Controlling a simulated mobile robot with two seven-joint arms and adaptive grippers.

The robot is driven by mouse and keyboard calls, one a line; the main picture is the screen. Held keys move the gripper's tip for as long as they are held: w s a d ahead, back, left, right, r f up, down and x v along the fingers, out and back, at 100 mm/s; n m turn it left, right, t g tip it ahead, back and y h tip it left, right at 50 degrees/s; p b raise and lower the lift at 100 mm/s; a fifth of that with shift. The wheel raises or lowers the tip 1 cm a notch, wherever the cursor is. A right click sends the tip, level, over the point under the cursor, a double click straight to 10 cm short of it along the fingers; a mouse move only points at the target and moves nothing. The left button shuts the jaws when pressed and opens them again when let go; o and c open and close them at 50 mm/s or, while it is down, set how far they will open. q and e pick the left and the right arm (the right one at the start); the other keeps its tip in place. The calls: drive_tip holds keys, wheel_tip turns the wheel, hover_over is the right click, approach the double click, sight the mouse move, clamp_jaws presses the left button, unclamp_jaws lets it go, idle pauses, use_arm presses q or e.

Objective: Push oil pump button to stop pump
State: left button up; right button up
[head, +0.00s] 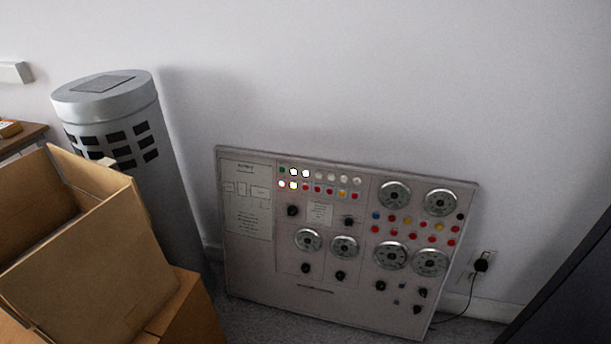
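A grey control panel (260,279) leans against the wall in the middle right of the head view. It carries rows of small coloured buttons or lamps, several round dials and several black knobs. A few lamps at its upper left, such as a white one (306,173), look brightly lit. The label text is too small to read, so I cannot tell which button is the oil pump button. Neither of my grippers shows in this view.
Open cardboard boxes (95,262) stand at the left, in front of a tall grey cylinder (172,190). A wall socket with a black plug (481,265) is right of the panel. A dark object (570,285) fills the lower right corner. Some carpet is bare below the panel.

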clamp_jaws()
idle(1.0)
